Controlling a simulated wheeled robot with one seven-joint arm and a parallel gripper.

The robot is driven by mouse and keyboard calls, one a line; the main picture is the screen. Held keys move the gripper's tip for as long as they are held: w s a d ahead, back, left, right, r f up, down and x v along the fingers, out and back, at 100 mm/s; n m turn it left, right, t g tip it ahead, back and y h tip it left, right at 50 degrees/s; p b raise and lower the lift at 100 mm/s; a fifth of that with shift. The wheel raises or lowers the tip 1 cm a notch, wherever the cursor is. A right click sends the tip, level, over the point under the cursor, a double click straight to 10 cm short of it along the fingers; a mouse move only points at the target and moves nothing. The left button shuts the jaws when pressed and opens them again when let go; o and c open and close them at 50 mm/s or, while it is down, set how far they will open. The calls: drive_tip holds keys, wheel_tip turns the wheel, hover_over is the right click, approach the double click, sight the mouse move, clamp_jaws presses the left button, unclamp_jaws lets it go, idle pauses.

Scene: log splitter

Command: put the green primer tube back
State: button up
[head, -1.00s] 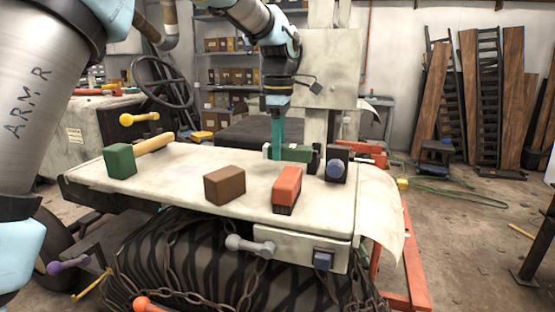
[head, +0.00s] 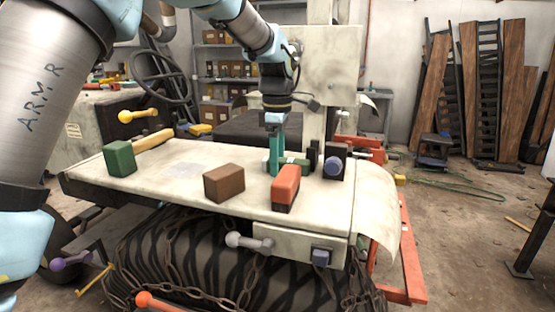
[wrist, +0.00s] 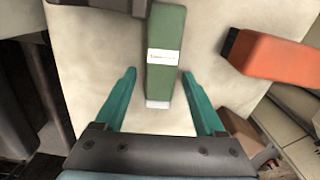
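The green primer tube (head: 296,160) lies on its side on the pale bench top, between my gripper and the dark upright pieces. In the wrist view the tube (wrist: 164,68) shows a white label and a pale near end. My gripper (head: 274,172) points down beside the tube's left end and hides part of it. In the wrist view my gripper (wrist: 158,74) is open, its teal fingers on either side of the tube's near end, with a gap on both sides. I cannot tell how high the fingertips are above the bench.
An orange-red block (head: 286,187) stands close in front of my gripper, with a brown block (head: 224,183) to its left. A dark block with a blue knob (head: 335,162) stands right of the tube. A green block (head: 120,158) is at the bench's left end. The left-middle bench is clear.

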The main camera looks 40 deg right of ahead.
drive_tip(key=shift+f, duration=0.1)
drive_tip(key=shift+f+b, duration=0.1)
drive_tip(key=shift+b, duration=0.4)
wheel_tip(320, 180, up, 11)
drive_tip(key=b, duration=0.2)
drive_tip(key=shift+w+a, duration=0.15)
drive_tip(key=shift+w, duration=0.15)
